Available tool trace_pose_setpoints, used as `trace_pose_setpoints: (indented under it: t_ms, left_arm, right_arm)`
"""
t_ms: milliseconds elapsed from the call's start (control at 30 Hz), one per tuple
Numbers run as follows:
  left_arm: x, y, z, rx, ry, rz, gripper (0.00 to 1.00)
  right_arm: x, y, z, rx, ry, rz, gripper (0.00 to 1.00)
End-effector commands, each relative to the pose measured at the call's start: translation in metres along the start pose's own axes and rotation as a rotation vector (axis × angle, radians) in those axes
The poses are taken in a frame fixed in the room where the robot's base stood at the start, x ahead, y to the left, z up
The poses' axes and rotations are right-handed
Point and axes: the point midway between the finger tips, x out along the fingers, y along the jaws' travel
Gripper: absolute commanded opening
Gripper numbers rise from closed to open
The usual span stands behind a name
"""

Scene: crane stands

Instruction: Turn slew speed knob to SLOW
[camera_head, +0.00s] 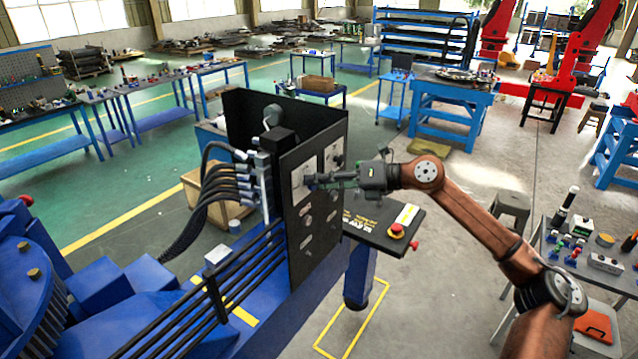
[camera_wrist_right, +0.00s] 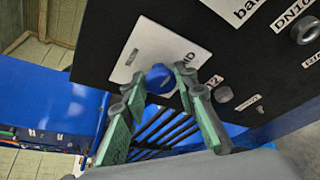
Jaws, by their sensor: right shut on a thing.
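The black control panel (camera_head: 325,225) stands upright in the middle of the head view, with a pale plate (camera_head: 298,186) on its upper part. In the right wrist view, a round blue knob (camera_wrist_right: 157,76) sits on this white plate (camera_wrist_right: 150,45). Its lettering is mostly hidden, so I cannot read the setting. My right gripper (camera_head: 316,181) reaches the plate from the right. Its two fingers (camera_wrist_right: 156,88) are closed on the knob from both sides. In the head view the gripper hides the knob. My left gripper is in neither view.
A black console with a red stop button (camera_head: 396,230) juts out below my right forearm. Black hoses (camera_head: 215,185) and rails (camera_head: 215,300) lie left of the panel. A small grey knob (camera_wrist_right: 223,94) sits beside the right finger. Tool tables stand at the far right.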

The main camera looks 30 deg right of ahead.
Motion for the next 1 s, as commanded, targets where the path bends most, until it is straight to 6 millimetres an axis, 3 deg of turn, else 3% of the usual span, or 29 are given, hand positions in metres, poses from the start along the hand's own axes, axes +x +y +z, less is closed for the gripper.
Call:
trace_pose_setpoints:
  t_ms: [400,433,600,1000]
  left_arm:
    - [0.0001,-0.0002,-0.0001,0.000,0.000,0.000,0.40]
    - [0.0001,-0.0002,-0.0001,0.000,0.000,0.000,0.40]
    - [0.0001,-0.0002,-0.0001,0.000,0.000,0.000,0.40]
    - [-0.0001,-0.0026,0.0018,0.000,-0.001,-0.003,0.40]
  right_arm:
    - [0.0006,-0.0009,-0.0013,-0.007,0.003,-0.004,0.02]
    - [0.0006,-0.0009,-0.0013,-0.006,0.003,-0.004,0.28]
    - [0.0004,-0.0006,-0.0009,-0.006,0.002,-0.003,0.40]
    - [-0.0037,-0.0007,-0.0003,-0.004,0.000,-0.003,0.43]
